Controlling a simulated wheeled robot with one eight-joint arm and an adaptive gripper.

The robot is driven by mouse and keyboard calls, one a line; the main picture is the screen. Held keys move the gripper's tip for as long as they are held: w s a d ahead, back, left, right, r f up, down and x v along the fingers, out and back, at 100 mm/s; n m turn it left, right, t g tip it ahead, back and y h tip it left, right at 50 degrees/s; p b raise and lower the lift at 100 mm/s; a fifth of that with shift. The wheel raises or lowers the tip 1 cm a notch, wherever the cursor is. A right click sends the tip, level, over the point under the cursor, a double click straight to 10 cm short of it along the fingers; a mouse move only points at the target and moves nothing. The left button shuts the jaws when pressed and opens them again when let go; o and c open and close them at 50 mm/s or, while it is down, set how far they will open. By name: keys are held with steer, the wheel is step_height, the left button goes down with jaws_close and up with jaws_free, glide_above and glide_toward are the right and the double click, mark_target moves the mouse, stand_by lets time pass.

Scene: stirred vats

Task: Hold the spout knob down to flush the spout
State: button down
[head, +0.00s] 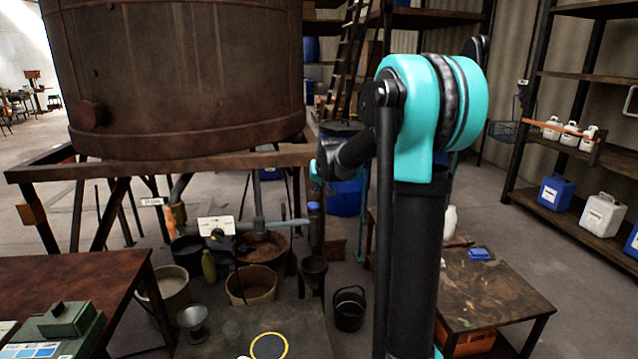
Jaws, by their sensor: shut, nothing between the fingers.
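The spout is a grey pipe (272,225) under the big brown vat (185,70), running right from a white plate (216,226) with a dark round part on it. My arm reaches left from its teal joint. My gripper (315,196) is small and dark at its far end, near the pipe's right end, and looks shut with nothing in it. A small blue part (313,206) shows just there; I cannot tell whether it is the spout knob or whether my gripper touches it. The fingertips are too small to make out.
Below the pipe stand a brown tub (251,286), a dark funnel (313,268) and a black bucket (349,309). A low table (490,290) is at right, a brown bench (75,280) at left. Shelves with jugs line the right wall.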

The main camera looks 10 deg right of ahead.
mark_target(314, 206)
steer(key=shift+a+f, duration=0.2)
steer(key=shift+f, duration=1.9)
step_height(314, 206, down, 2)
steer(key=shift+s+f, duration=0.25)
steer(key=shift+s, duration=0.05)
steer(key=shift+a, duration=0.15)
stand_by(1.7)
stand_by(0.4)
steer(key=r, duration=0.4)
steer(key=shift+w+d+r, duration=0.25)
steer(key=shift+w+r, duration=0.1)
steer(key=shift+r, duration=0.05)
steer(key=v, duration=0.9)
steer(key=shift+s+d+r, duration=0.15)
steer(key=shift+s+r, duration=0.1)
steer(key=shift+s, duration=0.1)
